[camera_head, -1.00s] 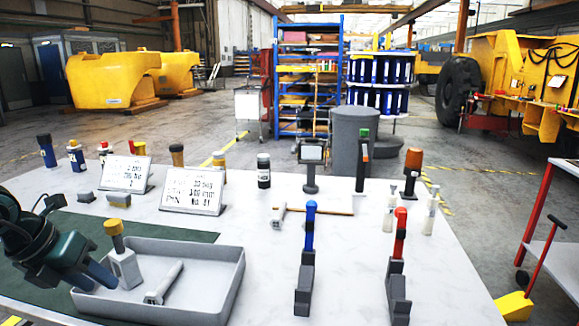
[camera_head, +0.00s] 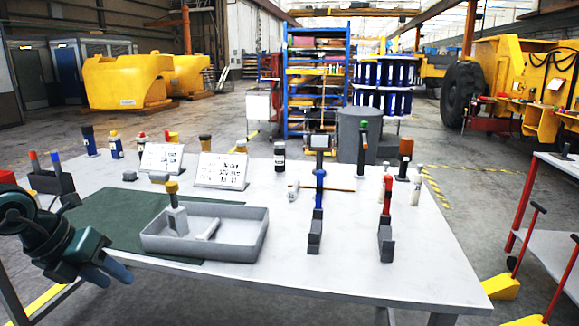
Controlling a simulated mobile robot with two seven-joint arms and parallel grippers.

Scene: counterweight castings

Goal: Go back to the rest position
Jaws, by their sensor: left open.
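My left gripper (camera_head: 108,276) shows at the lower left in the head view, dark green with blue-grey fingers. It is open with nothing between its fingers, in front of the table's near edge and left of the grey tray (camera_head: 252,245). In the tray stand a grey block with a yellow-topped handle (camera_head: 175,209) and a lying light grey piece (camera_head: 208,229). My right gripper is not in view.
The white table (camera_head: 360,280) holds a blue-handled stand (camera_head: 316,225), a red-handled one (camera_head: 386,230), sign plates (camera_head: 221,171), bottles and a green mat (camera_head: 105,222). A red-framed cart (camera_head: 548,220) stands at the right. Floor beyond the table is partly clear.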

